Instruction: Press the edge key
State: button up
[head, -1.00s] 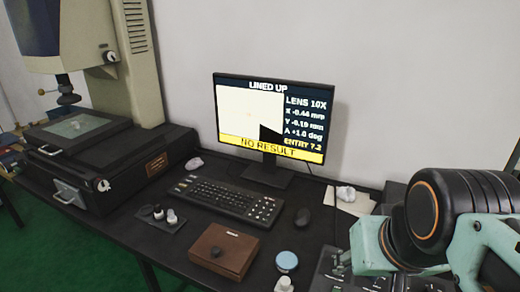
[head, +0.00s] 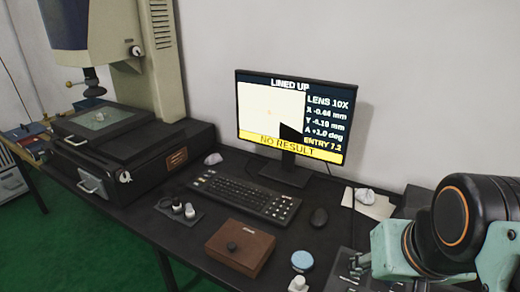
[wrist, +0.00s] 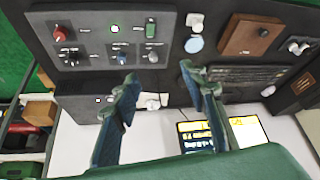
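I cannot make out which key is the edge key; no label is readable. A black control panel (wrist: 110,40) with a red knob, a green switch and several small controls fills the upper left of the wrist view. Part of it (head: 346,272) shows at the lower right in the head view, partly behind my arm. A dark keyboard (head: 245,194) lies before the monitor (head: 293,120), which reads "LINED UP" and "NO RESULT". My gripper (wrist: 160,72) is open and empty, its two fingers apart over the desk beside the panel. Its fingertips are outside the head view.
A brown box (head: 240,246), a blue round tin (head: 302,261) and a mouse (head: 319,217) sit on the black desk. A large measuring machine (head: 120,155) stands at the left. Green floor lies in front.

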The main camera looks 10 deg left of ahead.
dwell(0.4)
grip_shut()
dwell(1.4)
